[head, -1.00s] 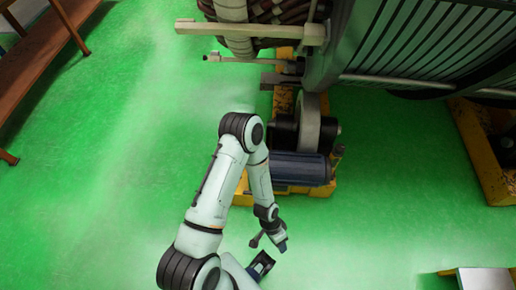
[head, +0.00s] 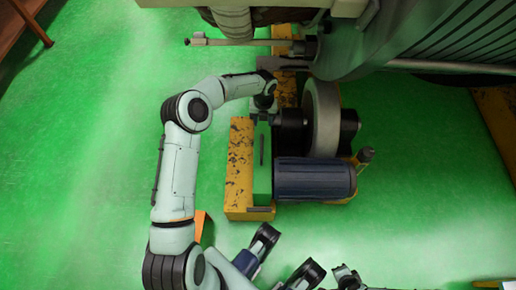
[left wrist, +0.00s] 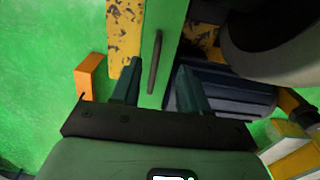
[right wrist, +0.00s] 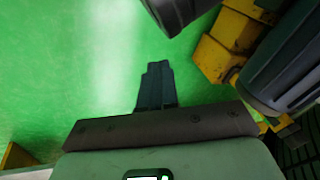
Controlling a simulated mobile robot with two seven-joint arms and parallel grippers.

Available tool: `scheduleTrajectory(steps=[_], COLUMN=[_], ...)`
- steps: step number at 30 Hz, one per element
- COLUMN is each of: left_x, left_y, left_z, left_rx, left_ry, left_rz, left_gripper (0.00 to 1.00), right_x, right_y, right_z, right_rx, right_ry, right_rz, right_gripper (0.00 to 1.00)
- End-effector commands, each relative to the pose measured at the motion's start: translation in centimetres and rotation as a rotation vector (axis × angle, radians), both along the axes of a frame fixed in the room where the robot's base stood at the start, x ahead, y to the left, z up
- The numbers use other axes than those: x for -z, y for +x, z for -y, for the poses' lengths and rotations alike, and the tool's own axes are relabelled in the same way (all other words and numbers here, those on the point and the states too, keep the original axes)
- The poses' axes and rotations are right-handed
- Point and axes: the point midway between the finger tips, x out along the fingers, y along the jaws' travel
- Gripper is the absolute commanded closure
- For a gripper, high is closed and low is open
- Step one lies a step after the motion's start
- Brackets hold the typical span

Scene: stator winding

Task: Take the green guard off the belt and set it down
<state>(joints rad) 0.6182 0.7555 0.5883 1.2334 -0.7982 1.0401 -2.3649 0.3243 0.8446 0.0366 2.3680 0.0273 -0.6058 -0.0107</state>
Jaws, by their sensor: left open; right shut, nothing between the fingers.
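The green guard (head: 263,180) is a long narrow cover with a dark bar handle (head: 262,150) on top. It stands between the yellow base (head: 238,165) and the dark blue motor (head: 315,179); no belt is visible. My left gripper (head: 263,112) is over the guard's far end. In the left wrist view, its open fingers (left wrist: 158,88) point at the guard (left wrist: 172,35), one on each side of the handle (left wrist: 155,62), with nothing held. My right gripper (right wrist: 155,85) is shut and empty over the green floor.
A large grey wheel (head: 322,118) stands right of the guard, beyond the motor. The big ribbed machine (head: 430,40) overhangs the back. An orange block (left wrist: 91,76) is on the floor left of the base. Floor at the left is clear.

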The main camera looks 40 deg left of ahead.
Motion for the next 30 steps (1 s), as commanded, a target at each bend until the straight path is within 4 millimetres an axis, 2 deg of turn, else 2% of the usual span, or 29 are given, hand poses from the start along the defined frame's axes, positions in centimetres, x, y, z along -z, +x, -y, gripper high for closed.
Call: scheduleTrajectory(steps=[1, 3, 7, 16, 24, 30], left_x=[1.5, 2.9, 4.9, 6.8, 10.7, 11.0], left_y=[-0.1, -0.1, -0.1, -0.3, -0.9, -0.8], left_z=[0.1, 0.1, 0.1, 0.1, 0.3, 0.3], left_rx=[0.0, -0.002, -0.003, -0.003, -0.005, -0.004], left_ry=[-0.002, -0.002, -0.003, -0.002, -0.004, -0.002], left_rz=[-0.004, -0.004, -0.003, -0.002, -0.003, -0.001], left_gripper=[0.56, 0.56, 0.56, 0.56, 0.56, 0.56], right_x=[0.7, 1.3, 2.2, 3.0, 5.0, 5.1], right_y=[-0.2, -1.0, -1.9, -3.0, -5.2, -5.5], right_z=[0.1, 0.2, 0.4, 0.5, 0.8, 0.9], right_rx=[0.002, 0.002, 0.004, 0.005, 0.011, 0.012], right_ry=[-0.001, 0.001, 0.003, 0.005, 0.008, 0.009], right_rz=[-0.01, -0.035, -0.068, -0.102, -0.177, -0.187], right_gripper=[1.0, 1.0, 1.0, 1.0, 1.0, 1.0])
